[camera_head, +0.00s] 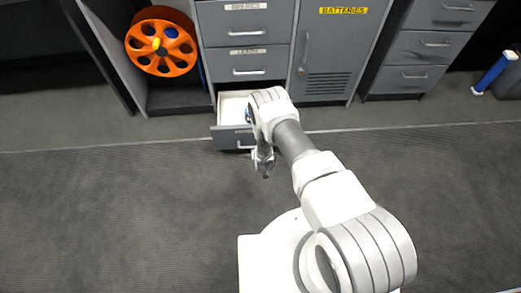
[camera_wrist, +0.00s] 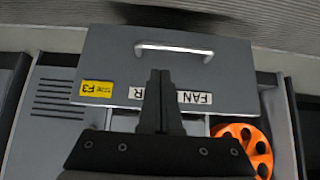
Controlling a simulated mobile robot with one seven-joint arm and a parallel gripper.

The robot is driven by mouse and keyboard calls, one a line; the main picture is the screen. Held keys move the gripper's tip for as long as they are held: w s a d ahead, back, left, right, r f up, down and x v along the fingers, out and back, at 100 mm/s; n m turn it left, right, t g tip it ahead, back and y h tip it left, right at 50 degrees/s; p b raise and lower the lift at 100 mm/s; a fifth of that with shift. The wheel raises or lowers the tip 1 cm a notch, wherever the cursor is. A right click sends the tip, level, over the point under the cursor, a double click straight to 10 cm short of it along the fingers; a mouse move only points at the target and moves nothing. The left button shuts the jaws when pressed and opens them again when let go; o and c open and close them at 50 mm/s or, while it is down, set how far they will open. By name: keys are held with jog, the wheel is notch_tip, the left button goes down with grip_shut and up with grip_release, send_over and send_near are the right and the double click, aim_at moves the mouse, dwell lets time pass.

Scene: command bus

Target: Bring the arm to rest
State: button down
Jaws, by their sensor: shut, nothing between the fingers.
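My arm reaches forward over the floor from its white base, bent at the elbow. My gripper (camera_head: 265,172) hangs low in front of the open bottom drawer (camera_head: 229,132) in the head view. In the wrist view my gripper (camera_wrist: 160,76) shows its two dark fingers pressed together, with nothing between them. The fingers overlap the grey drawer front (camera_wrist: 225,75) in the picture and cover part of its label. I cannot tell whether they touch it.
Above the open drawer are closed drawers, one labelled LEADS (camera_head: 247,62). A BATTERIES cabinet (camera_head: 325,60) stands to the right, with more drawers (camera_head: 425,45) beyond. An orange reel (camera_head: 161,60) sits in a bay at left. The carpet (camera_head: 120,215) around my base is clear.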

jog(key=shift+s+r, duration=0.15)
jog(key=shift+r, duration=0.1)
